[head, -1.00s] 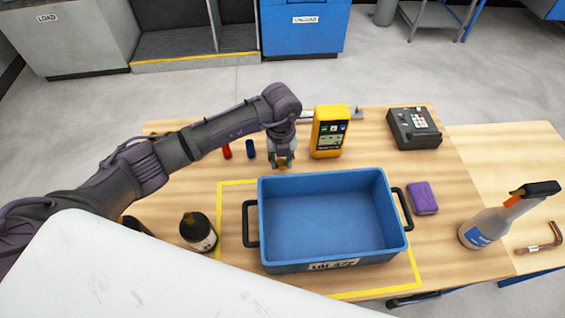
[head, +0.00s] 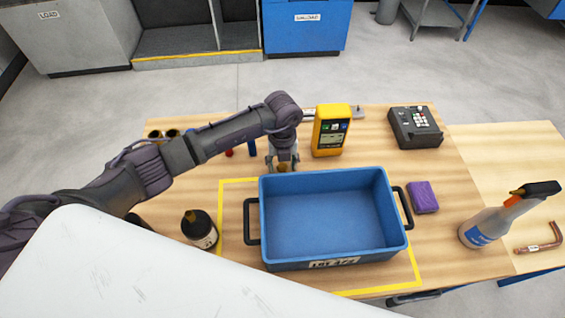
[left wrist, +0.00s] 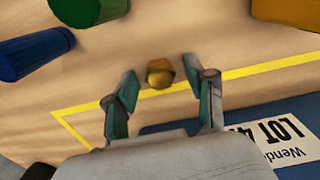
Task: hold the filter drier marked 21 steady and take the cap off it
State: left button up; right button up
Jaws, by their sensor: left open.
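No marking 21 is readable on anything in view, so I cannot tell which thing is the filter drier. A small brass-coloured piece (left wrist: 160,73) stands between the fingertips of my left gripper (left wrist: 160,82) in the left wrist view. My left gripper also shows in the head view (head: 284,163), pointing down just behind the blue crate (head: 330,264). Its fingers are open, one on each side of the brass piece, with gaps visible. The piece's lower part and any body under it are hidden. My right gripper is not in view.
A yellow meter (head: 330,130) stands close right of my left gripper. Red (head: 229,153) and blue (head: 252,148) cylinders stand to its left; a green one (left wrist: 88,8) shows in the wrist view.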

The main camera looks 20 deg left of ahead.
aim_at(282, 165)
pick_arm(q)
jog(key=shift+r, duration=0.6)
notch_tip(282, 165, up, 11)
jog(key=b, duration=0.2)
